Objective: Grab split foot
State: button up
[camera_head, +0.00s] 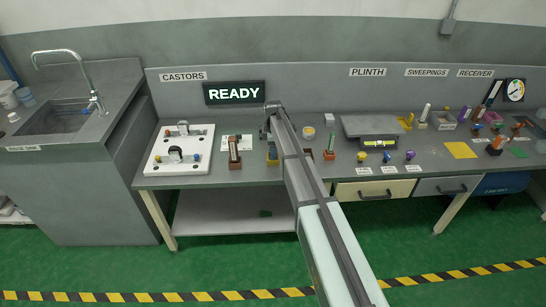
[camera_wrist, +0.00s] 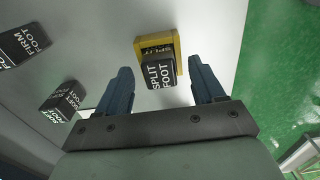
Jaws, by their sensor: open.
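The split foot is a black block (camera_wrist: 158,74) with white "SPLIT FOOT" lettering, seen in the wrist view. It stands in front of or on a yellow piece (camera_wrist: 172,42) also marked "SPLIT"; how they join is unclear. My gripper (camera_wrist: 159,66) is open, with one blue finger on each side of the black block and a visible gap on both sides. I cannot tell how far below the fingertips the block is.
The wrist view also shows a soft foot block (camera_wrist: 62,103) and a firm foot block (camera_wrist: 24,44) to the left. A white castor board (camera_head: 180,168) lies at the bench's left. A sign (camera_head: 234,93) reads READY. Yellow, purple and blue knobs stand right of my arm.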

jog(key=shift+f, duration=0.85)
jog(key=shift+c, duration=0.5)
jog(key=c, duration=1)
